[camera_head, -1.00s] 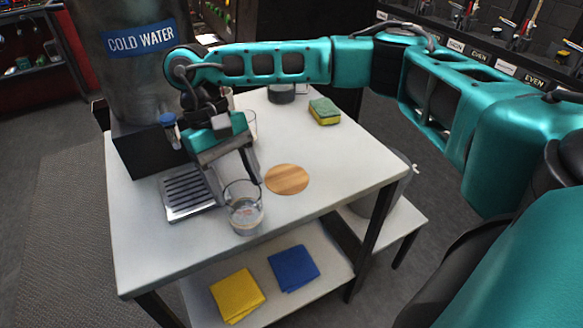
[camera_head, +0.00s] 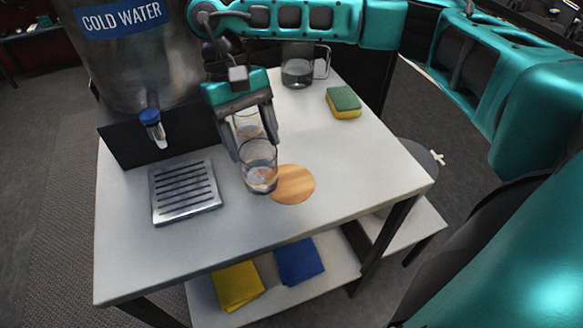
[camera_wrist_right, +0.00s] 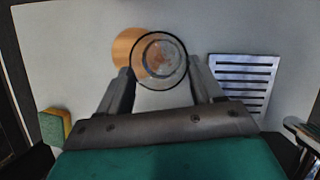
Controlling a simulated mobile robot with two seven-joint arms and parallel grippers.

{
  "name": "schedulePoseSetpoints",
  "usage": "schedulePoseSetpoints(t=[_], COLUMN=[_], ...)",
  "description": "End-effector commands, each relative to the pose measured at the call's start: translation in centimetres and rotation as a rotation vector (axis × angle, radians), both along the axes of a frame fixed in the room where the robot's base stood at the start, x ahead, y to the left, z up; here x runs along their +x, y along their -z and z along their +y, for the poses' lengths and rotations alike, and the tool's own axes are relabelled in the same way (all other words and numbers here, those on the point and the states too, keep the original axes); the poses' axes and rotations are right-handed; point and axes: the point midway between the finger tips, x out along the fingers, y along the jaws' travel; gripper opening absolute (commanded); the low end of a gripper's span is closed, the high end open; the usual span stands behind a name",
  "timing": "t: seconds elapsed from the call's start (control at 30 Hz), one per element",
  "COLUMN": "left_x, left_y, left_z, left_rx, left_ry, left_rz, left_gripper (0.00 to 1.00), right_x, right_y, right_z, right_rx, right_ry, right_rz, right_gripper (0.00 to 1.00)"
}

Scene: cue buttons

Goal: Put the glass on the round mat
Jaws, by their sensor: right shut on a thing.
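The clear glass (camera_head: 259,168) has some water in it and is upright between the fingers of my right gripper (camera_head: 256,145), which is shut on it. The glass also shows in the right wrist view (camera_wrist_right: 160,60), between the fingertips (camera_wrist_right: 160,78). The round wooden mat (camera_head: 295,184) lies on the table just right of the glass in the head view, its left edge partly covered by the glass. In the wrist view the mat (camera_wrist_right: 126,47) is partly behind the glass. I cannot tell whether the glass touches the table. My left gripper is not in view.
A metal drip tray (camera_head: 186,192) lies to the left under the tap of the cold water tank (camera_head: 135,50). A glass jug (camera_head: 298,68) and a sponge (camera_head: 343,102) are farther back. The table's right front is clear.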

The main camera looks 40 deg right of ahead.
Motion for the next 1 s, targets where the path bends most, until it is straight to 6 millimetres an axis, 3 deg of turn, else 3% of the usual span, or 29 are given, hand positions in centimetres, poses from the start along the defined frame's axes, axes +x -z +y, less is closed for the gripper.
schedulePoseSetpoints(t=[0.47, 1.0], left_x=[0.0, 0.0], left_y=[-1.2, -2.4], left_z=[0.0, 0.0], left_rx=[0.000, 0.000], left_ry=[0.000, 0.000], left_rz=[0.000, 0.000], left_gripper=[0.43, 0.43], right_x=[-1.1, -3.0], right_y=[-7.0, -14.9], right_z=[-0.1, -4.0], right_rx=[0.004, 0.004], right_ry=[0.562, 1.281], right_rz=[0.002, -0.002], right_gripper=[0.00, 0.00])
